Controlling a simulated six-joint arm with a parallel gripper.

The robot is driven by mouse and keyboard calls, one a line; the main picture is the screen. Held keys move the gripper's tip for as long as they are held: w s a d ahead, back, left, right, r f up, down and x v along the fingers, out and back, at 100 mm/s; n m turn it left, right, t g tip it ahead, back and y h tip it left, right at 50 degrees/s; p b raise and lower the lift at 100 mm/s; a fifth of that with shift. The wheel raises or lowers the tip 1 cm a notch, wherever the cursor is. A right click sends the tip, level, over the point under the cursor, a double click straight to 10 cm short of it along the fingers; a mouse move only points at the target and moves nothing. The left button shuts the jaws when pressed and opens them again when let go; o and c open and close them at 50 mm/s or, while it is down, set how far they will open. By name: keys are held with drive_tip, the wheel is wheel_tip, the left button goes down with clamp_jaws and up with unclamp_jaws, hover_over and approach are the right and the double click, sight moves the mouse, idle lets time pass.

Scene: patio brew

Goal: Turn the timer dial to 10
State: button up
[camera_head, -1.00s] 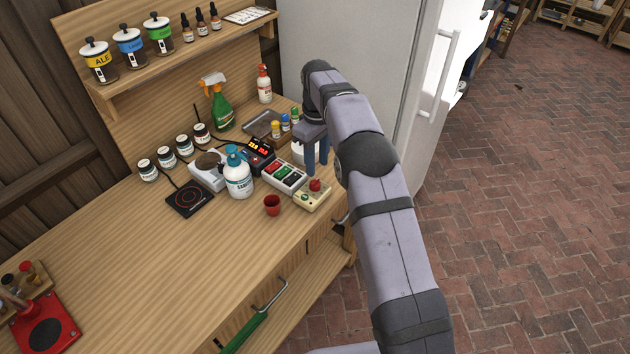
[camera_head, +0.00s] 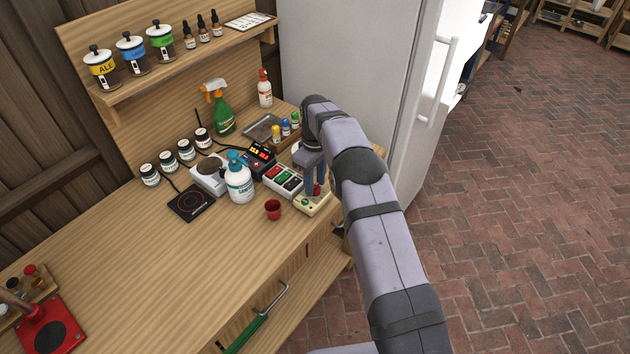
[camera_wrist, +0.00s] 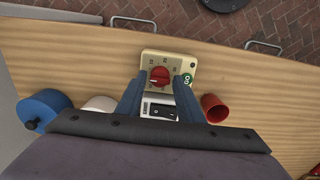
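The timer is a small cream box (camera_head: 314,207) near the bench's right edge. In the wrist view the timer's cream face (camera_wrist: 150,56) carries a round red dial (camera_wrist: 160,76) with marks around it, too small to read. I cannot tell the dial's exact setting.
A red cup (camera_head: 272,209) stands close by the timer. A panel with coloured switches (camera_head: 283,180) lies just behind it, and a white bottle with a blue top (camera_head: 239,184) stands to the left.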

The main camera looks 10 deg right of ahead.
drive_tip(key=shift+f, duration=0.55)
drive_tip(key=c, duration=0.8)
drive_tip(key=shift+m, duration=0.4)
drive_tip(key=m+b, duration=0.1)
drive_tip(key=m, duration=0.2)
drive_tip(key=m+b, duration=0.1)
drive_tip(key=m, duration=0.4)
drive_tip(key=shift+r+m, duration=0.1)
drive_tip(key=shift+m, duration=0.2)
